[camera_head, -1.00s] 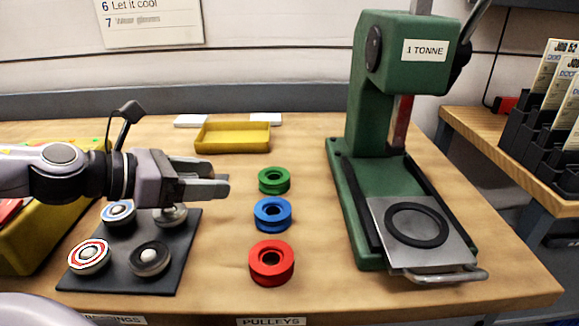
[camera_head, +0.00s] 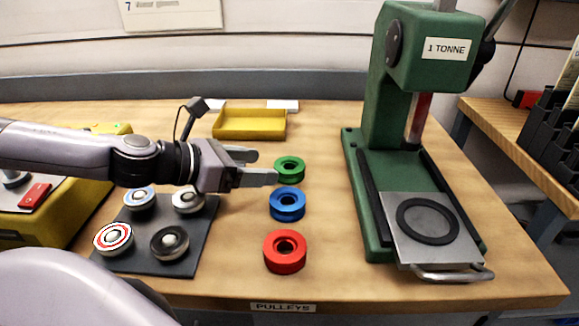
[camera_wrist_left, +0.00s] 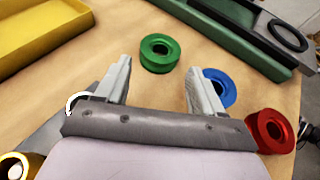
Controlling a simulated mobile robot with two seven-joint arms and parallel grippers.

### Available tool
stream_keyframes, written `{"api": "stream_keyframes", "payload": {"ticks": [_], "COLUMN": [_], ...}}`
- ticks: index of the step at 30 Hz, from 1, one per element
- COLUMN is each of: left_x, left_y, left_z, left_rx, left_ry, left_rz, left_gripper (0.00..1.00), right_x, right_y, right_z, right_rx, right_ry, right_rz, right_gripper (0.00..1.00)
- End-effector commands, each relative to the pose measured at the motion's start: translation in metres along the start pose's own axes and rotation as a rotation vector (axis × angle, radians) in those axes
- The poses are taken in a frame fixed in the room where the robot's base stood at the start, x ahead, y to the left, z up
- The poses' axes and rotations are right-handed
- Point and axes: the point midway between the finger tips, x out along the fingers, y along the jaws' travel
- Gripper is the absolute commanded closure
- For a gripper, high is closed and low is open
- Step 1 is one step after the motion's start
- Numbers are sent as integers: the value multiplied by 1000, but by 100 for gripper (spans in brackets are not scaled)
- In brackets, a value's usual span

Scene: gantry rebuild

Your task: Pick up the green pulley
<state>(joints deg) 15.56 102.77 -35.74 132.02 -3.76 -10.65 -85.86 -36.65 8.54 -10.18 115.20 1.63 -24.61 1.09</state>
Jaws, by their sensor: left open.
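The green pulley (camera_head: 289,169) lies flat on the wooden bench, behind the blue pulley (camera_head: 287,204) and the red pulley (camera_head: 285,251) in a row. My left gripper (camera_head: 262,166) is open and empty, with its fingertips just left of the green pulley. In the left wrist view the green pulley (camera_wrist_left: 159,53) sits ahead of and between the two open fingers (camera_wrist_left: 158,76), apart from both. The blue pulley (camera_wrist_left: 219,88) shows partly behind the right finger there, and the red pulley (camera_wrist_left: 270,131) lies farther right. My right gripper is not in view.
A green press (camera_head: 410,160) stands to the right of the pulleys. A yellow tray (camera_head: 250,124) lies behind them. A dark mat (camera_head: 205,222) with several bearings lies to the left, under my left arm. Bench between pulleys and press is clear.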

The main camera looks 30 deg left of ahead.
Motion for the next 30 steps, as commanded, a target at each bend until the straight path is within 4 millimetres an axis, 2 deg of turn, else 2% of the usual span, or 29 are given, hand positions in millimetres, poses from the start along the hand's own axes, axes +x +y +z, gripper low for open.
{"api": "stream_keyframes", "payload": {"ticks": [9, 30], "left_x": [12, 29], "left_y": [1, 0], "left_z": [-1, -3], "left_rx": [-7, -3], "left_ry": [2, 3], "left_rz": [2, 2], "left_gripper": [32, 32], "right_x": [-2, 7], "right_y": [1, -2], "right_z": [-3, 4], "right_rx": [-2, 8], "right_ry": [3, 6], "right_rz": [2, -6], "right_gripper": [57, 57]}}
